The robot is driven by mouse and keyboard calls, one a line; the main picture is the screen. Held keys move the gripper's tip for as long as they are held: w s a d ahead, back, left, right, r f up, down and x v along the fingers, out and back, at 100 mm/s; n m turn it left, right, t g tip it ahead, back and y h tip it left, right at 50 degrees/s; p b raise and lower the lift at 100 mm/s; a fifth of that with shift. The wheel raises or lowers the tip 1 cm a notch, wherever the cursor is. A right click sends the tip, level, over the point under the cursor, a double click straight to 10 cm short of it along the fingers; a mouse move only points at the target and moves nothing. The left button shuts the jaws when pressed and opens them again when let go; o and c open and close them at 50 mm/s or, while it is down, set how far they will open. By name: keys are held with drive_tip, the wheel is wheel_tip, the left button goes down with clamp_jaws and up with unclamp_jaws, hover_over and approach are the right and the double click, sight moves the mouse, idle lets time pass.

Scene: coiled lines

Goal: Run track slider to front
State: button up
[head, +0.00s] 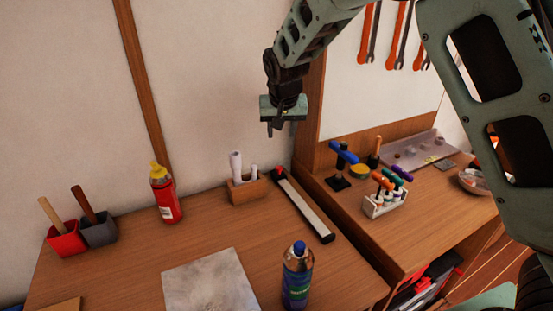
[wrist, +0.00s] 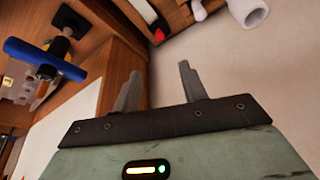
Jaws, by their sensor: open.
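A long pale track (head: 303,206) with dark edges lies on the wooden table, running from the back toward the front right. At its back end is a small dark and red piece (head: 279,173), which looks like the slider. In the wrist view the track (wrist: 139,12) and the red piece (wrist: 160,34) show at the top. My gripper (head: 281,128) is open and empty, in the air above the track's back end. Its two fingers also show apart in the wrist view (wrist: 160,84).
A wooden holder with white rolls (head: 247,190) stands left of the track. A bottle (head: 297,278) stands near its front end. A red bottle (head: 166,193) is farther left. A raised wooden edge and a blue-handled tool (head: 343,158) are to the right.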

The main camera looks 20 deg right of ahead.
sight(279, 167)
drive_tip(key=p+x, duration=0.3)
drive_tip(key=x, duration=1.4)
drive_tip(key=shift+f+p, duration=0.15)
drive_tip(key=shift+p, duration=0.15)
drive_tip(key=shift+c, duration=0.3)
clamp_jaws()
